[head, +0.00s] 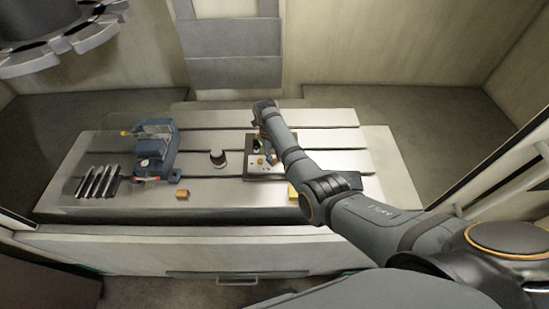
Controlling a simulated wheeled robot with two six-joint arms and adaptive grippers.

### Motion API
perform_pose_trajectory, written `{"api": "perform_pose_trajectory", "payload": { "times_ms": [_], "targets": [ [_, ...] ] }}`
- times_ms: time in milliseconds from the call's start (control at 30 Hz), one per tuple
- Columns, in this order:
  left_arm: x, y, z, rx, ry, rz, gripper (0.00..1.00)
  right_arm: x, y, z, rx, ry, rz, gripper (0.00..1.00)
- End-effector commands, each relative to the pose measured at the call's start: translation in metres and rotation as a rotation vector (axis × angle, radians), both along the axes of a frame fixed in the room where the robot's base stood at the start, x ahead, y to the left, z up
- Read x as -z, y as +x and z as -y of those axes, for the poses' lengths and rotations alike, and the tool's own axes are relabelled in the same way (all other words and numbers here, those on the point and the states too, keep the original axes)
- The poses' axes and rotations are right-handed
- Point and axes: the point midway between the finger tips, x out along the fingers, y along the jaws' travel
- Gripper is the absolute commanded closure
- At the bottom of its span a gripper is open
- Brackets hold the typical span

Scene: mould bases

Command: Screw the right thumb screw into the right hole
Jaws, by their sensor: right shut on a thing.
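A mould base plate (255,175) lies on the slotted machine table, with small orange and dark parts on top. My right arm comes in from the right and reaches over it. My right gripper (268,150) points down at the plate, partly behind my own arm, and is shut on the right thumb screw. The screw itself is too small and too covered to make out, and so is the right hole. I cannot tell whether the screw touches the hole. My left gripper is not in view.
On the slotted table (220,195) stand a blue-grey vise (155,150), a round dark-and-white knob (218,158), a small orange block (182,193) and a yellow block (293,192). Several dark bars (97,182) lie at the left. The table's right end is clear.

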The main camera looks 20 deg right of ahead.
Motion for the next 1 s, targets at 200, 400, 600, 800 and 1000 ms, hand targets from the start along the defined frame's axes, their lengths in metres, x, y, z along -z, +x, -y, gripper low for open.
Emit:
{"api": "perform_pose_trajectory", "payload": {
  "times_ms": [200,400,600,800,1000],
  "targets": [
    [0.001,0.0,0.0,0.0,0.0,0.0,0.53,0.004,-0.003,-0.001,0.038,0.001,-0.009,1.0],
    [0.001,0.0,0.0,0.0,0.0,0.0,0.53,0.003,-0.003,-0.001,0.037,0.001,-0.007,0.56],
    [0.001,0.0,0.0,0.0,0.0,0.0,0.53,0.002,-0.001,0.0,0.037,0.0,-0.004,0.52],
    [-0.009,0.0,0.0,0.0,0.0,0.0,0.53,-0.01,-0.001,0.0,0.036,0.0,-0.002,0.52],
    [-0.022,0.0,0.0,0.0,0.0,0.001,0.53,-0.034,0.0,0.0,0.036,0.001,0.001,0.52]
  ]
}}
